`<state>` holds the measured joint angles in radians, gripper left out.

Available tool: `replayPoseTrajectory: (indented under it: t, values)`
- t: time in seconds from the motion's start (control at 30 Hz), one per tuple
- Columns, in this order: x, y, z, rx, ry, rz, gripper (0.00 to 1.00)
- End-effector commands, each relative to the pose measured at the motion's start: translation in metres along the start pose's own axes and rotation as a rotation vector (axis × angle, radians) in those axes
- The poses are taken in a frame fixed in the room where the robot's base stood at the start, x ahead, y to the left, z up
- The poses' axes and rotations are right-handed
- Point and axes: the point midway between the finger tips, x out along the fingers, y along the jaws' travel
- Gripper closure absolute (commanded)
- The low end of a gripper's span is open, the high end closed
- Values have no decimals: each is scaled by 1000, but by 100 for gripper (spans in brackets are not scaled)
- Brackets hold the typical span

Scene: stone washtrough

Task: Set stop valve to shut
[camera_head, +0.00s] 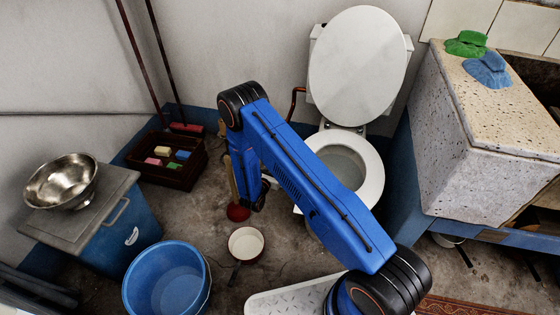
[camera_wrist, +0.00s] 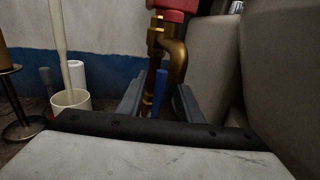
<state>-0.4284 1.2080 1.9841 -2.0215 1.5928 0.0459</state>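The stop valve shows in the wrist view as a brass valve body (camera_wrist: 174,55) on a vertical brass pipe, with a red part (camera_wrist: 172,10) at its top. A narrow upright blue piece (camera_wrist: 160,88) shows beside the pipe; I cannot tell whether it is the valve's lever. My gripper (camera_wrist: 158,98) is open, with one finger left and one right of the lower pipe and the blue piece. I cannot tell whether either finger touches. In the head view my gripper (camera_head: 252,198) hangs low left of the toilet, and my arm hides the valve.
The toilet (camera_head: 372,160) stands right of my gripper. A red plunger (camera_head: 238,212), a white pan (camera_head: 246,243) and a blue bucket (camera_head: 165,281) are on the floor. A dark crate (camera_head: 160,174) holds sponges. A white brush holder (camera_wrist: 72,101) stands left in the wrist view.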

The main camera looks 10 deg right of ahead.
Motion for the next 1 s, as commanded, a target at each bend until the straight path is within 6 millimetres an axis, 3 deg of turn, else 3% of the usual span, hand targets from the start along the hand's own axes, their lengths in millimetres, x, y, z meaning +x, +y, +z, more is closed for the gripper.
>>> replayPoseTrajectory:
  t: [0.2, 0.47, 0.5, 0.63, 1.0]
  values:
    - [13, 0, 0, 0, 0, 0, 68]
    - [14, 0, 0, 0, 0, 1, 68]
    - [14, 0, 0, 0, 0, 1, 71]
    - [14, 0, 0, 0, 0, 1, 100]
    - [13, 2, 0, -30, -6, 1, 100]
